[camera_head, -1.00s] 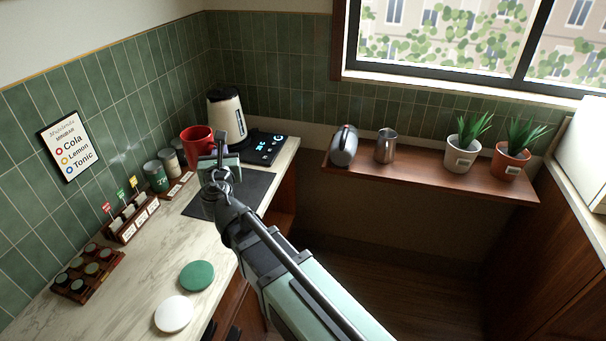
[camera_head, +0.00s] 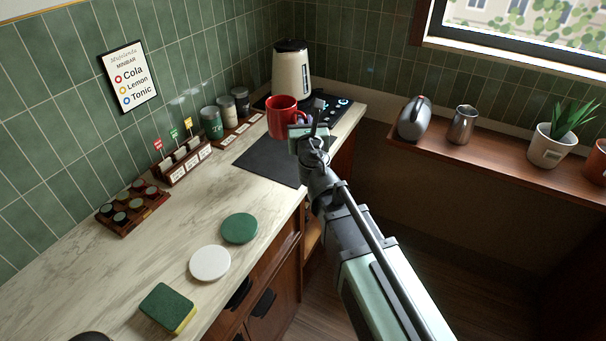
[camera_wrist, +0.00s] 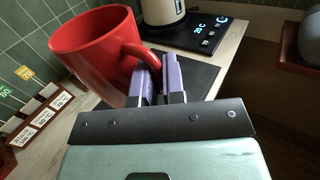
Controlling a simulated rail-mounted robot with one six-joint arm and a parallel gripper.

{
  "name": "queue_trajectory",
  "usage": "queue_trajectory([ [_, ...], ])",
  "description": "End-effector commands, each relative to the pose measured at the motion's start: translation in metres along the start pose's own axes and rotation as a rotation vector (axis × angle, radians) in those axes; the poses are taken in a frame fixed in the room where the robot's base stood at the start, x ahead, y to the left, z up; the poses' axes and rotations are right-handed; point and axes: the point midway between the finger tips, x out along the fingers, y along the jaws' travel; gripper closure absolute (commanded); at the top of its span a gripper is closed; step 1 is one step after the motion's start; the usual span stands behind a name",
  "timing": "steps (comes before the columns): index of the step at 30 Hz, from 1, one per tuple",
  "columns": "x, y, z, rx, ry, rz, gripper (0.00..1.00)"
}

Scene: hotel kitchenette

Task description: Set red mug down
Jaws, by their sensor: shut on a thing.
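The red mug (camera_head: 283,116) is upright at the far part of the counter in the head view. In the wrist view the red mug (camera_wrist: 92,58) fills the upper left, with its handle to the right. My gripper (camera_wrist: 160,78) has its two purple-padded fingers closed on the mug's handle. In the head view my gripper (camera_head: 307,122) is just right of the mug and mostly hidden by my own arm. The mug appears over the back of the dark mat (camera_head: 270,162); whether its base touches anything is not clear.
A cream kettle (camera_head: 291,72) stands on a black panel with a lit display behind the mug. Several jars (camera_head: 212,123) stand left of it. A green coaster (camera_head: 239,228), a white coaster (camera_head: 210,263) and a sponge (camera_head: 167,307) lie at the front. Marble counter (camera_head: 165,235) between is clear.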

Motion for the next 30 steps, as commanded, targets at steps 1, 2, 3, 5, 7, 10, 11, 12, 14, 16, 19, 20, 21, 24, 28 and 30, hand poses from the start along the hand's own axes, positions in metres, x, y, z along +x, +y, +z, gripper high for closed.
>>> queue_trajectory([
  [1,0.0,0.0,-0.037,0.0,0.0,0.0,1.0],
  [2,0.0,0.0,-0.047,0.0,0.0,0.0,1.0],
  [3,0.0,0.0,-0.058,0.0,0.0,0.0,1.0],
  [5,0.0,0.0,-0.07,0.0,0.0,0.0,1.0],
  [7,0.0,0.0,-0.075,0.0,0.0,0.0,1.0],
  [10,0.0,0.0,-0.072,0.0,0.0,0.0,1.0],
  [11,0.0,0.0,-0.072,0.0,0.0,-0.001,1.0],
  [12,0.0,0.0,-0.076,0.0,0.0,-0.001,1.0],
  [14,0.0,0.0,-0.088,0.0,0.0,-0.001,1.0],
  [16,0.0,0.0,-0.105,0.0,0.0,0.0,1.0],
  [19,0.0,0.0,-0.118,0.0,0.0,0.0,1.0],
  [20,0.0,0.0,-0.118,0.0,0.0,0.0,1.0],
  [21,0.0,0.0,-0.115,0.0,0.0,0.0,1.0],
  [24,0.0,0.0,-0.112,0.0,0.0,0.0,1.0],
  [28,0.0,0.0,-0.115,0.0,0.0,-0.001,1.0],
  [30,0.0,0.0,-0.117,0.0,0.0,-0.001,0.88],
])
